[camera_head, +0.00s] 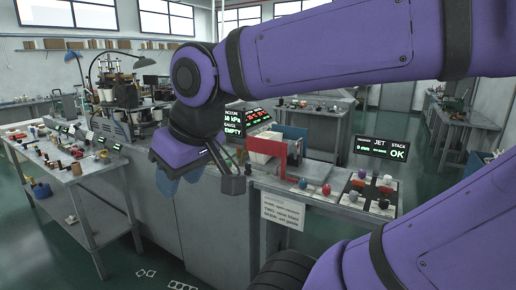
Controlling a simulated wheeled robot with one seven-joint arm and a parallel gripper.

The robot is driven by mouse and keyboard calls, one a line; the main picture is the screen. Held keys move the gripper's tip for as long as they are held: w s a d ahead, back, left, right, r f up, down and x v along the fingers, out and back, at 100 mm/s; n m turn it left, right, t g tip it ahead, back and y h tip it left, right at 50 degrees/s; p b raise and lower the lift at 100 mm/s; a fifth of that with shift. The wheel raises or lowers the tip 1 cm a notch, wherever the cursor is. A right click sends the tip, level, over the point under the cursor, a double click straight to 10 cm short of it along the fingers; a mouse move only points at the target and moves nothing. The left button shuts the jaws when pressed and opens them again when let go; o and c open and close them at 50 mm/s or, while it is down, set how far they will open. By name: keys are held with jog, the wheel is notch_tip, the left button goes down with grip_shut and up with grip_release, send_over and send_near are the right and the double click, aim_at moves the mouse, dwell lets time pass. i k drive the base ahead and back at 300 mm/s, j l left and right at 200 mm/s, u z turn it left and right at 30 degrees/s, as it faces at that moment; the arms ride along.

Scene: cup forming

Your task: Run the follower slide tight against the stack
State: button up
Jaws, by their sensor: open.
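My gripper (232,179) hangs from my purple arm near the middle of the view, its dark fingers low over the front edge of the grey machine bench. It is open, and I see nothing held between the fingers. A red upright plate with an arm (282,158) stands on the bench just right of my gripper, apart from it in the picture. It may be the follower slide, but I cannot tell for sure. Pale, whitish material (263,146), perhaps the stack, shows behind it, partly hidden. Whether slide and stack touch cannot be seen.
A display (382,148) reads "0 mm", "JET", "STACK" and "OK". Another display (236,119), partly covered by my arm, reads "EMPTY". Coloured knobs (326,189) line the bench right of the red plate.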

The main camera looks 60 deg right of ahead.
aim_at(292, 159)
jog(key=z, duration=0.4)
jog(key=i+z, duration=0.15)
jog(key=z, duration=0.7)
jog(key=i+j+z, duration=0.1)
jog(key=z, duration=0.3)
jog(key=i+j+z, duration=0.4)
jog(key=j, duration=0.2)
jog(key=i+j+z, duration=0.45)
jog(key=j, duration=0.3)
jog(key=i+j, duration=0.1)
jog(key=j, duration=0.3)
